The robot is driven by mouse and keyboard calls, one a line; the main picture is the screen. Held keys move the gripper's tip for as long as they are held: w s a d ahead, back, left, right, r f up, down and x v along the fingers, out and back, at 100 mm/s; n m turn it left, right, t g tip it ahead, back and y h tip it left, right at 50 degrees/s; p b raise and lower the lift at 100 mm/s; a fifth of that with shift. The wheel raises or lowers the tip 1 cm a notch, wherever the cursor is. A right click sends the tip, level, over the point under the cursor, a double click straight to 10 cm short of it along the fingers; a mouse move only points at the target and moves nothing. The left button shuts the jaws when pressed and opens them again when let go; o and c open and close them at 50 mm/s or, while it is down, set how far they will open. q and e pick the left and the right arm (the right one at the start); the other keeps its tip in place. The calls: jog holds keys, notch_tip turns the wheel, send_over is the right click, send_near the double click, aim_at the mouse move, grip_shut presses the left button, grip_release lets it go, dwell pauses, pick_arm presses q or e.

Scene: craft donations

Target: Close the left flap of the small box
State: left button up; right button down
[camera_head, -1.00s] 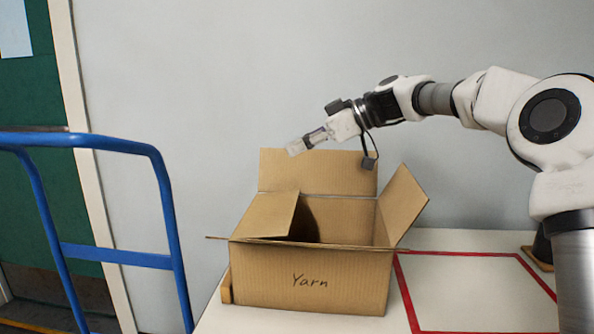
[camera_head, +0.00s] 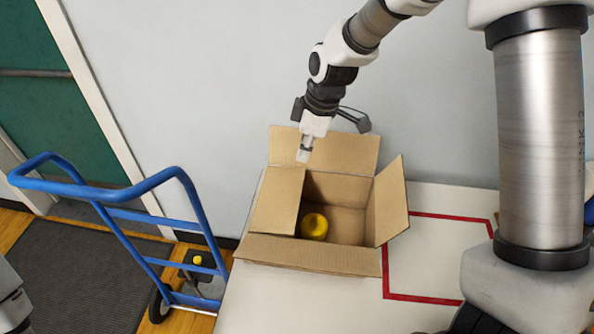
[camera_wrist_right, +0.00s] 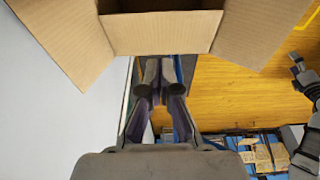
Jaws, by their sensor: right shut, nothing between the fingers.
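The small cardboard box (camera_head: 330,262) stands open on the white table in the head view. Its left flap (camera_head: 278,202) leans inward over the left part of the opening. The back flap (camera_head: 345,150) stands up, the right flap (camera_head: 391,200) is raised and splayed outward, and the front flap (camera_head: 290,250) is folded outward. A yellow ball (camera_head: 314,226) lies inside. My right gripper (camera_head: 304,154) is shut and empty, above the back left corner. In the right wrist view its fingers (camera_wrist_right: 160,75) are close together below a box flap (camera_wrist_right: 165,33). My left gripper is not clearly shown.
A blue hand truck (camera_head: 185,180) stands on the floor left of the table. A red taped outline (camera_head: 430,299) marks the table right of the box, with bare surface inside. A grey wall is behind. A dark mat (camera_head: 75,275) lies on the floor.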

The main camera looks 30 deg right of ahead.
aim_at(300, 195)
jog(key=x, duration=0.4)
jog(key=p+x, duration=0.1)
jog(key=x, duration=0.6)
jog(key=shift+s+d+f, duration=0.25)
jog(key=shift+s+f, duration=0.05)
jog(key=shift+f, duration=0.1)
jog(key=shift+d+f, duration=0.15)
jog(key=shift+f, duration=0.55)
jog(key=b, duration=0.1)
jog(key=f+b, duration=0.2)
jog(key=shift+s+d+f, duration=0.1)
jog(key=shift+s+d, duration=0.15)
jog(key=shift+b, duration=0.35)
jog(key=shift+r, duration=0.2)
